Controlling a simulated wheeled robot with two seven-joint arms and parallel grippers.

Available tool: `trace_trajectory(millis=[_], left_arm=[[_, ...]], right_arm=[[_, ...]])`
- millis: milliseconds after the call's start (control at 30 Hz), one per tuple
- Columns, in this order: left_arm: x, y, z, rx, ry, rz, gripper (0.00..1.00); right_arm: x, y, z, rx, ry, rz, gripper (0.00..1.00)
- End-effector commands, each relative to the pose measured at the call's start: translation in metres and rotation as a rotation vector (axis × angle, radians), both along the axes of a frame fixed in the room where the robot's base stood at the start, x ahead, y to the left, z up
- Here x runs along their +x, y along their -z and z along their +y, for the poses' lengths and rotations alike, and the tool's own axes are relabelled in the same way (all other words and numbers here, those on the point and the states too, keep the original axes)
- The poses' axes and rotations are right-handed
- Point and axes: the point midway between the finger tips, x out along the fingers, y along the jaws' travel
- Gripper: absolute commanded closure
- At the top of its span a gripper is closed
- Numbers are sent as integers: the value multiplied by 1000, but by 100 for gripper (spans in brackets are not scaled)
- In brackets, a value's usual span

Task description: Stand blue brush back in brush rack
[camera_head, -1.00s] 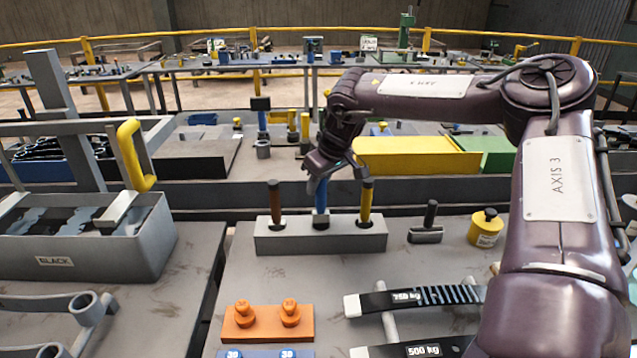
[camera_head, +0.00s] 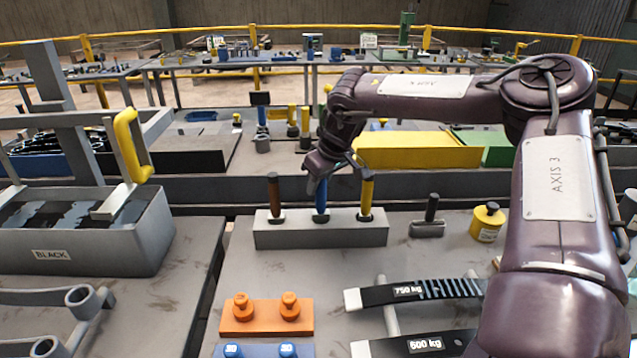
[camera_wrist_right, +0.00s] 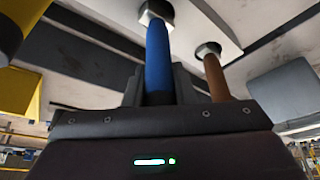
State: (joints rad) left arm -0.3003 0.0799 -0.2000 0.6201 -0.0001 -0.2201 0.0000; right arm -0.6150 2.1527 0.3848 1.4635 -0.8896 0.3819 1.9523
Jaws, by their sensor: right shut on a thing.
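The blue brush (camera_head: 321,197) stands upright in the middle hole of the grey brush rack (camera_head: 320,236). My right gripper (camera_head: 322,176) is above the rack and is shut on the upper part of the blue brush's handle. In the right wrist view the blue handle (camera_wrist_right: 158,55) runs from between the jaws to its hole in the rack. A brown-handled brush (camera_head: 274,194) stands in the left hole and a yellow-handled brush (camera_head: 366,194) in the right hole. The jaw tips are partly hidden by the wrist. My left gripper is not in view.
A small dark-handled tool (camera_head: 430,218) and a yellow pot (camera_head: 487,222) stand right of the rack. An orange block (camera_head: 266,318) with two knobs lies in front. A grey bin marked BLACK (camera_head: 90,250) stands at left. Bare tabletop lies just before the rack.

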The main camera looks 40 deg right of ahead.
Motion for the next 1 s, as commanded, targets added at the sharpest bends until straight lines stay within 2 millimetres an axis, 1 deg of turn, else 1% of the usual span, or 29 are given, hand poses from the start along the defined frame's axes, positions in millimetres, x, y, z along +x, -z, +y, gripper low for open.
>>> trace_trajectory(millis=[433, 467, 600, 633, 833, 1000], left_arm=[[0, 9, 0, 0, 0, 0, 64], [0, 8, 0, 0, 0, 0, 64], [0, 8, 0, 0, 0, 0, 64], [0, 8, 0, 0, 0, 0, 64], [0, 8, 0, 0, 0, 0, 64], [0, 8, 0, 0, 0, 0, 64]], right_arm=[[0, 10, 0, 0, 0, -1, 100], [0, 9, 0, 0, 0, -1, 74], [0, 9, 0, 0, 0, 0, 56], [0, 9, 0, 0, 0, 0, 52], [0, 9, 0, 0, 0, 0, 51], [0, 9, 0, 0, 0, 1, 29]])
